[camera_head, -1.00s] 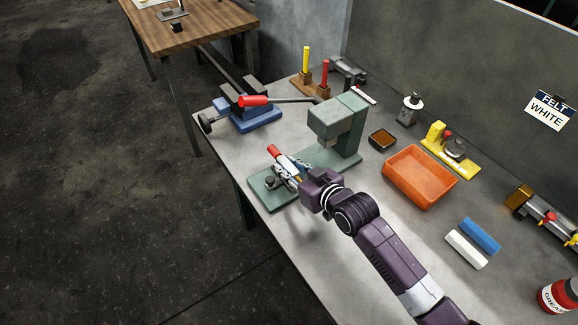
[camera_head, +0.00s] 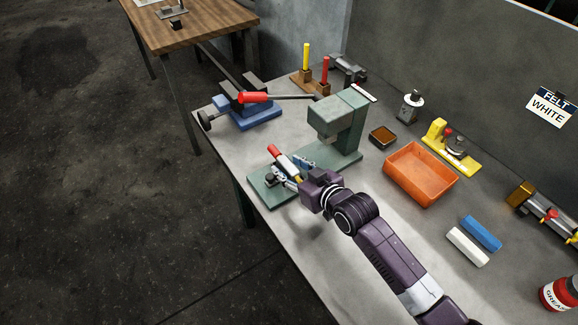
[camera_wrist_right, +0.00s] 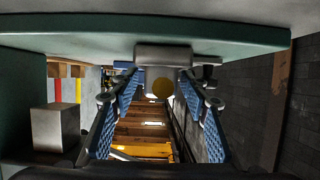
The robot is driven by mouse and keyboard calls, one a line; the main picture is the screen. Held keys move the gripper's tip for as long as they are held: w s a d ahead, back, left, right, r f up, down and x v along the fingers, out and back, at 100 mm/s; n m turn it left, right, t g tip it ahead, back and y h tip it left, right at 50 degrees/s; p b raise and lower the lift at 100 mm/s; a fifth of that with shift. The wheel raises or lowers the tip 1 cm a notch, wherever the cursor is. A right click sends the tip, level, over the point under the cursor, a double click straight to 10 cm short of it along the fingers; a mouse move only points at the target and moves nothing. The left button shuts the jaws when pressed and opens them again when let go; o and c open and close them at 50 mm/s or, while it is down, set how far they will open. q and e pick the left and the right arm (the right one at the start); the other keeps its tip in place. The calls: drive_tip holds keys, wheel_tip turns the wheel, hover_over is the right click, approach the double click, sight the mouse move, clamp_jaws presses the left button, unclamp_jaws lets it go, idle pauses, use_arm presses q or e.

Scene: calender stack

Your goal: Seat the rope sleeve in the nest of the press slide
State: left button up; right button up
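A slim rod with a red end, white middle and brass-coloured near end (camera_head: 283,160), which I take for the rope sleeve, lies tilted over the front of the green press base (camera_head: 262,193). In the right wrist view its round brass end (camera_wrist_right: 162,88) faces me, against a grey block (camera_wrist_right: 160,54) on the green plate, probably the slide's nest. My right gripper (camera_head: 291,168) is open; its blue-padded fingers stand on either side of the brass end, with gaps. How deep the sleeve sits is hidden. My left gripper is not in view.
The press head (camera_head: 338,115) stands just behind my right gripper. A blue vise (camera_head: 257,117) with a red-handled bar is at the back left. An orange tray (camera_head: 420,174), a small brown tray (camera_head: 383,137) and a yellow fixture (camera_head: 455,150) stand to the right.

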drive_tip(key=v, duration=1.2)
drive_tip(key=shift+a+f, duration=0.1)
idle(0.5)
